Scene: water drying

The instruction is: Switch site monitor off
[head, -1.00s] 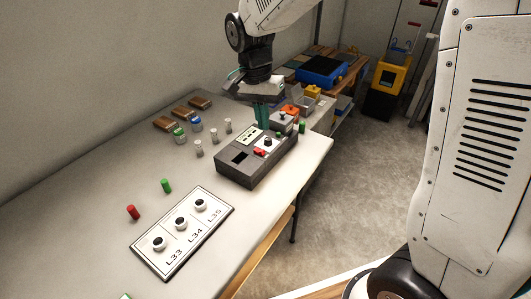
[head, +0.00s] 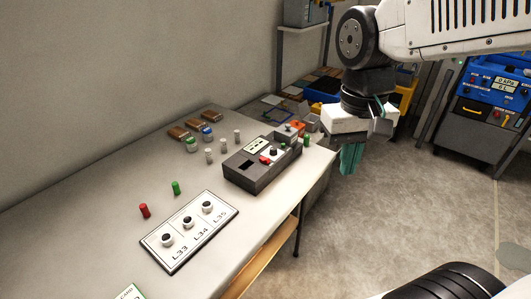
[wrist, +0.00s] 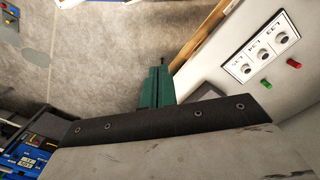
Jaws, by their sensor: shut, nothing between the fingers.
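A dark grey box (head: 258,172) with a small display, a red switch (head: 265,160) and a black knob sits near the table's right end. It may be the site monitor; I cannot read a name on it. A blue machine (head: 498,85) with a display reading "0 kPa 6 L" stands on the floor at the far right. My gripper (head: 350,160) has teal fingers, shut and empty, pointing down past the table's right edge, apart from the box. The fingers also show in the wrist view (wrist: 157,87).
A white panel (head: 182,243) labelled L33, L34 and L35 lies on the table (head: 110,250), with a red cylinder (head: 145,211) and a green cylinder (head: 176,188) behind it. Small jars (head: 192,145) stand farther back. Open floor (head: 400,200) lies right of the table.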

